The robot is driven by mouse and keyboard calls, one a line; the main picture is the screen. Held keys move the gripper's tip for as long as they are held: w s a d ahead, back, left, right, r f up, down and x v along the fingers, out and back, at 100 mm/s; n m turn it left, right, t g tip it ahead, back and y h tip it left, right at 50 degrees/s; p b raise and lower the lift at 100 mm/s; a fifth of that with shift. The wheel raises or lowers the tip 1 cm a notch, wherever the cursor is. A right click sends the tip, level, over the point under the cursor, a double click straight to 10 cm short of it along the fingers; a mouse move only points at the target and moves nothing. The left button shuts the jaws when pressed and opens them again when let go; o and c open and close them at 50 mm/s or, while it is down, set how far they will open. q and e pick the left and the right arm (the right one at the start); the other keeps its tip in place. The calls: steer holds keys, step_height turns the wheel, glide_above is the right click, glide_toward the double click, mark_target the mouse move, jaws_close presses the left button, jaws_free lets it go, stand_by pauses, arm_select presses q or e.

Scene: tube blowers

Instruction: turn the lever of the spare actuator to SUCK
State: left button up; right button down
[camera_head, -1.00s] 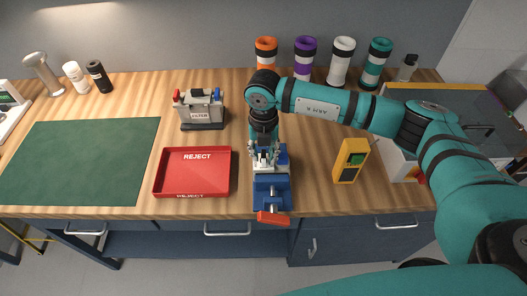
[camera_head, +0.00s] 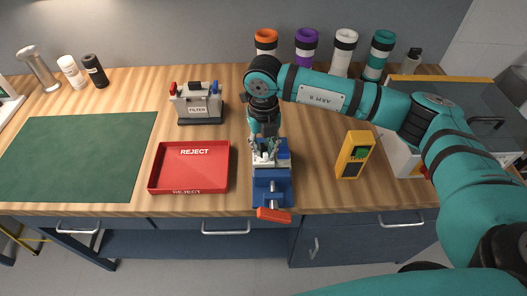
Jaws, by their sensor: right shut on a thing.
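A blue vise-like fixture (camera_head: 272,187) with a red handle (camera_head: 274,215) stands at the front edge of the bench. A small pale metal part, which I take for the spare actuator (camera_head: 264,160), sits in its top. My right gripper (camera_head: 265,152) comes down from above onto this part and is shut on it. The fingers and wrist hide most of it. The lever and its SUCK mark cannot be made out. My left gripper is not in view.
A red REJECT tray (camera_head: 190,188) and a FILTER unit (camera_head: 197,104) stand left of the fixture. A yellow device (camera_head: 354,155) stands to the right. Several coloured tubes (camera_head: 306,45) line the back. A green mat (camera_head: 75,158) lies clear at the left.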

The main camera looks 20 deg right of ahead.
mark_target(264, 148)
steer(key=n+b, duration=0.2)
steer(key=b, duration=0.1)
steer(key=n+b, duration=0.3)
steer(key=shift+f+n, duration=0.2)
steer(key=shift+n, duration=0.1)
steer(key=shift+w+r+n+b, duration=0.1)
steer(key=shift+r+n+b, duration=0.1)
steer(key=shift+n+b, duration=1.4)
steer(key=shift+r, duration=0.1)
steer(key=c, duration=1.3)
jaws_free()
step_height(264, 148, up, 12)
steer(key=shift+f, duration=0.1)
